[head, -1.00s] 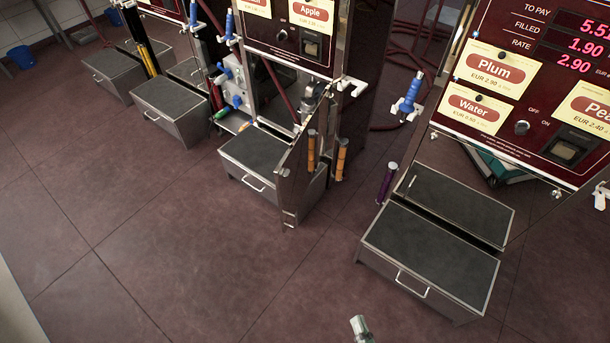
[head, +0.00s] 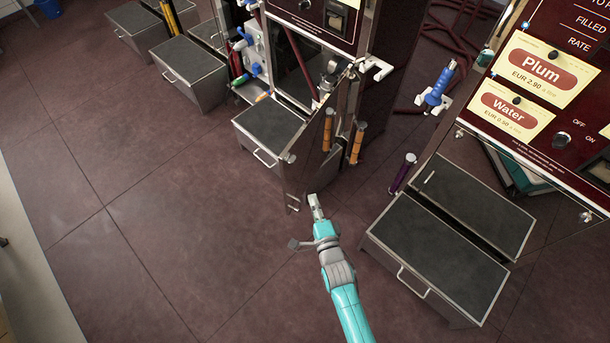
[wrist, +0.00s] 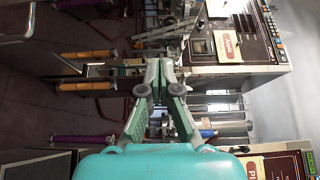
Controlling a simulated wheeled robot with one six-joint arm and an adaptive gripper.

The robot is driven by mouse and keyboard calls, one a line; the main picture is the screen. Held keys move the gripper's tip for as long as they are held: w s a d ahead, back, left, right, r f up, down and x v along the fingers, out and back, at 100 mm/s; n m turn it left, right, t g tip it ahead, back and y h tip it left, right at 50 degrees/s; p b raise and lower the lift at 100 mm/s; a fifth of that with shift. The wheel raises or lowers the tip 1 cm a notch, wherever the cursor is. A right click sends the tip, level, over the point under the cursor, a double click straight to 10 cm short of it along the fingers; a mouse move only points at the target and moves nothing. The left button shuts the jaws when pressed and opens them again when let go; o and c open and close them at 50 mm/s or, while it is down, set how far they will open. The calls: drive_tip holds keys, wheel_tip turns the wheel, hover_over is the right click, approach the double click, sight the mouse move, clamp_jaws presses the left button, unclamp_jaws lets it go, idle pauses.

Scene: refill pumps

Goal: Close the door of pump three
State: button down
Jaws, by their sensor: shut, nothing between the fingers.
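The open metal door (head: 306,150) stands swung out from the pump cabinet (head: 313,25) at the middle of the head view. It juts forward beside that pump's step box (head: 268,128). I see no number naming the pump. My gripper (head: 315,200) is just right of the door's lower front end in the head view; I cannot tell whether they touch. In the wrist view my gripper (wrist: 160,72) has its fingers together and holds nothing. The pump marked Apple (wrist: 228,45) is at the upper right there.
The pump marked Plum and Water (head: 545,75) and its step box (head: 440,260) stand to the right. Orange hose handles (head: 357,142) hang behind the door, and a purple one (head: 403,172) stands right of them. The tiled floor at left (head: 160,230) is clear.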

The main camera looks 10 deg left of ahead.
drive_tip(key=s+a+x, duration=0.1)
drive_tip(key=a+x, duration=0.1)
drive_tip(key=x, duration=1)
drive_tip(key=shift+w+a, duration=0.2)
drive_tip(key=shift+a, duration=0.2)
drive_tip(key=shift+a, duration=0.1)
